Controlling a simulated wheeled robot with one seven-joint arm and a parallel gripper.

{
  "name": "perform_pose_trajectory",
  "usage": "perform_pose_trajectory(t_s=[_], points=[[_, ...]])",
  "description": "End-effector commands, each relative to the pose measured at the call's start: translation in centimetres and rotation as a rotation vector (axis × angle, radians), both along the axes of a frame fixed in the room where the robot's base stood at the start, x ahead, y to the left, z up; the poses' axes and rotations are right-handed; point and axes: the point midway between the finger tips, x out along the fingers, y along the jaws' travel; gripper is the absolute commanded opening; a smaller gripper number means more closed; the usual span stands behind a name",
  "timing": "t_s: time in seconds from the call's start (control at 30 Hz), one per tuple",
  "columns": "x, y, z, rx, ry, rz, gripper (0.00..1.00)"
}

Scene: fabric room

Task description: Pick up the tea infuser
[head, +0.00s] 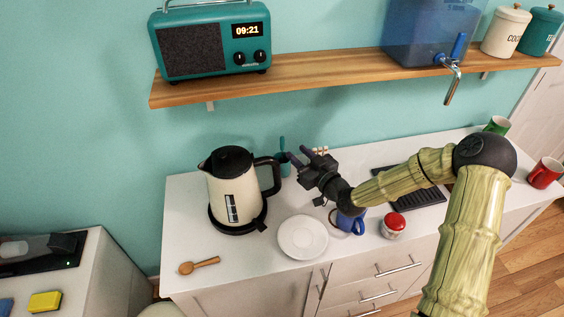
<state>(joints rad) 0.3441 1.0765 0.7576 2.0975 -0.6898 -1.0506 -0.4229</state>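A small teal upright object (284,161) with a thin stem stands on the white counter near the wall, just right of the kettle handle. It may be the tea infuser, but it is too small and partly covered to be sure. My gripper (297,155) reaches in from the right, with its dark fingers pointing left towards the teal object. The two fingers look apart, with nothing visible between them. The fingertips lie very close to the teal object in the picture; I cannot tell whether they touch it.
A cream kettle (228,199) stands left of my gripper. A white plate (303,237), blue mug (357,224) and red-lidded jar (393,226) are in front. A wooden spoon (199,265) lies front left. A wooden shelf (320,66) hangs above.

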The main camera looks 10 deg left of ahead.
Motion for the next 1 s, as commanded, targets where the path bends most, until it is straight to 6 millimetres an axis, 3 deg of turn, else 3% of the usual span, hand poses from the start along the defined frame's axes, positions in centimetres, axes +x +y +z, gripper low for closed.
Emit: perform_pose_trajectory(t_s=[0.23,0.67,1.0], points=[[2.5,2.8,0.1,0.001,0.001,0.000,0.35],[2.9,3.4,0.1,0.001,-0.001,0.002,0.35],[6.0,5.7,0.3,0.001,0.000,-0.007,0.35]])
